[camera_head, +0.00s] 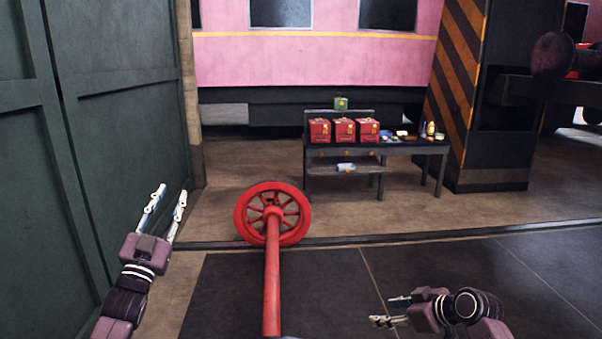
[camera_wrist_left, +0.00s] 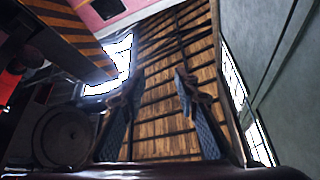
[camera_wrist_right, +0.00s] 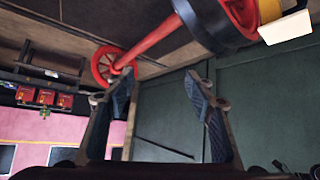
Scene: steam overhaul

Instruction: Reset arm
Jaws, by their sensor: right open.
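My left gripper (camera_head: 163,212) is at the left in the head view, beside the green door, with its fingers apart and pointing up and away. In the left wrist view its two fingers (camera_wrist_left: 155,100) are spread with nothing between them, against a wooden ceiling. My right gripper (camera_head: 385,311) is low at the right in the head view, over the dark floor, its fingers pointing left. In the right wrist view its fingers (camera_wrist_right: 155,95) are spread and empty. Both grippers hold nothing.
A red spoked wheel on a red axle (camera_head: 272,235) lies between my arms. A dark workbench (camera_head: 400,149) with red boxes (camera_head: 343,130) stands ahead. A green door (camera_head: 100,120) borders the left, and a striped pillar (camera_head: 470,90) stands at the right. Dark floor at right is clear.

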